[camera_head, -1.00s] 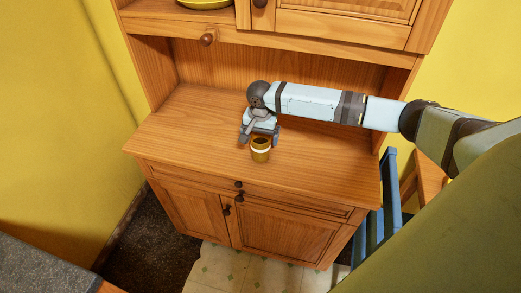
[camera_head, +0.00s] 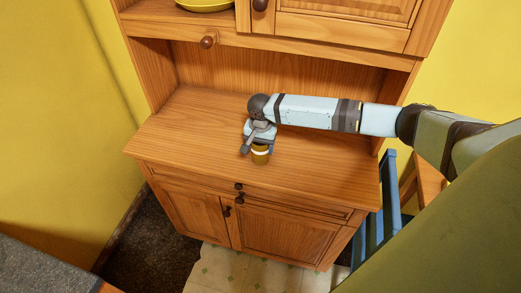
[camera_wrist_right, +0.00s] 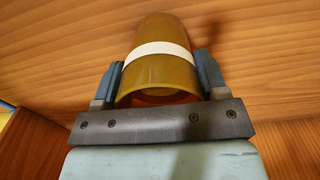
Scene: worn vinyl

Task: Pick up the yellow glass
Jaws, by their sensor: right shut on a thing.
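The yellow glass (camera_head: 261,157) is brownish yellow with a white band and stands on the wooden cabinet's counter near its front edge. My right gripper (camera_head: 259,147) is over it from behind and above and hides its upper part. In the right wrist view the glass (camera_wrist_right: 160,68) sits between the two fingers of the gripper (camera_wrist_right: 160,82), which are shut on it, one on each side. My left gripper is not in view.
The wooden counter (camera_head: 200,140) around the glass is clear. An upper cupboard (camera_head: 345,25) overhangs the back, with a yellow dish (camera_head: 205,4) on its shelf. A blue chair (camera_head: 378,225) stands at the right side.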

